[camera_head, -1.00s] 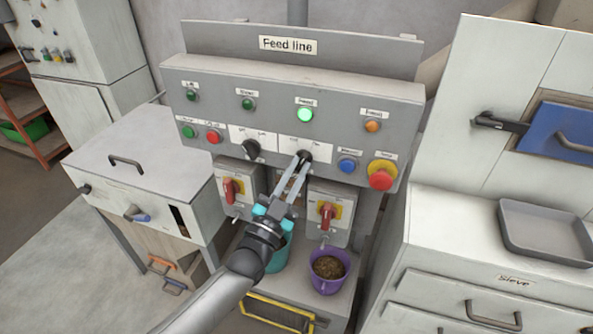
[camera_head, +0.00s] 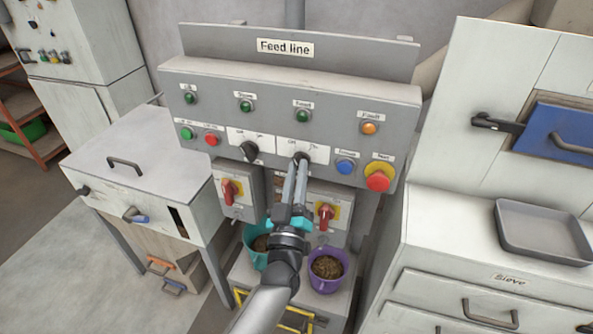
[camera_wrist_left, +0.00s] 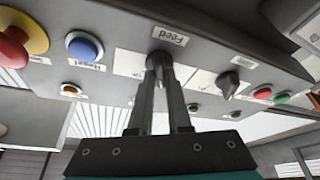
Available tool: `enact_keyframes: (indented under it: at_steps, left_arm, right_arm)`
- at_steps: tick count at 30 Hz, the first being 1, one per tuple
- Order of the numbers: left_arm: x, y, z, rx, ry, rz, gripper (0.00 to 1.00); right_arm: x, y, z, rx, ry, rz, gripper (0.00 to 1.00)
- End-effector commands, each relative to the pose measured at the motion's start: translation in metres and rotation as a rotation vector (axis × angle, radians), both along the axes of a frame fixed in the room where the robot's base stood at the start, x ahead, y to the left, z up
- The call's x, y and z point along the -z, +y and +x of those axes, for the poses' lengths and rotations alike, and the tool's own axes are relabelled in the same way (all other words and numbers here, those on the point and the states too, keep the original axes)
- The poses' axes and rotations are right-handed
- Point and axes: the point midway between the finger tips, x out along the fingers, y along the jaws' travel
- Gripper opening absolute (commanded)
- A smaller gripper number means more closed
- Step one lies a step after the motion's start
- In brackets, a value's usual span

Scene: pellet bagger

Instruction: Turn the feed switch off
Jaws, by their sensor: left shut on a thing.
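The feed switch (camera_head: 302,156) is a black rotary knob on a white plate, in the lower row of the grey Feed line panel (camera_head: 330,84). My left gripper (camera_head: 301,166) is shut on this knob, its two long grey fingers reaching up from below. In the left wrist view the fingertips (camera_wrist_left: 159,68) close around the feed switch knob (camera_wrist_left: 160,54), beside a label reading Feed (camera_wrist_left: 171,35). The fingers partly hide the knob, so its pointer direction cannot be read. The feed lamp (camera_head: 302,116) above it is dark green and unlit. My right gripper is not in view.
A second black knob (camera_head: 249,151) sits left of the feed switch. A blue button (camera_head: 345,167) and a red emergency button (camera_head: 377,181) are on the right. Two red-handled switches (camera_head: 325,216) hang below. Teal and purple buckets (camera_head: 327,271) with pellets stand under the panel.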

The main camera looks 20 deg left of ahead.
Motion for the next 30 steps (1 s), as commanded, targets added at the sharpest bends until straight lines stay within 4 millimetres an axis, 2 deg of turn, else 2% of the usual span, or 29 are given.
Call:
enact_keyframes:
  at_steps: [9, 23, 24, 30]
  left_arm:
    - [0.0, -0.0005, 0.0, 0.0, 0.005, -0.09, 0.0]
    - [0.0002, -0.0005, 0.0, 0.001, 0.005, -0.102, 0.0]
    - [0.0002, -0.0005, 0.0, 0.001, 0.005, -0.102, 0.2]
    - [0.0001, -0.0006, 0.0, 0.001, 0.004, -0.099, 0.43]
  right_arm:
    - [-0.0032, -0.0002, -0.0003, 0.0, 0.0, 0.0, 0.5]
    - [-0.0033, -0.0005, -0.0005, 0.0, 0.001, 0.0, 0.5]
    - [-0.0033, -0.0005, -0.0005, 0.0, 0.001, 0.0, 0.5]
    - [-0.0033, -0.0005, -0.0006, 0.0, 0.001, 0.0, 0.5]
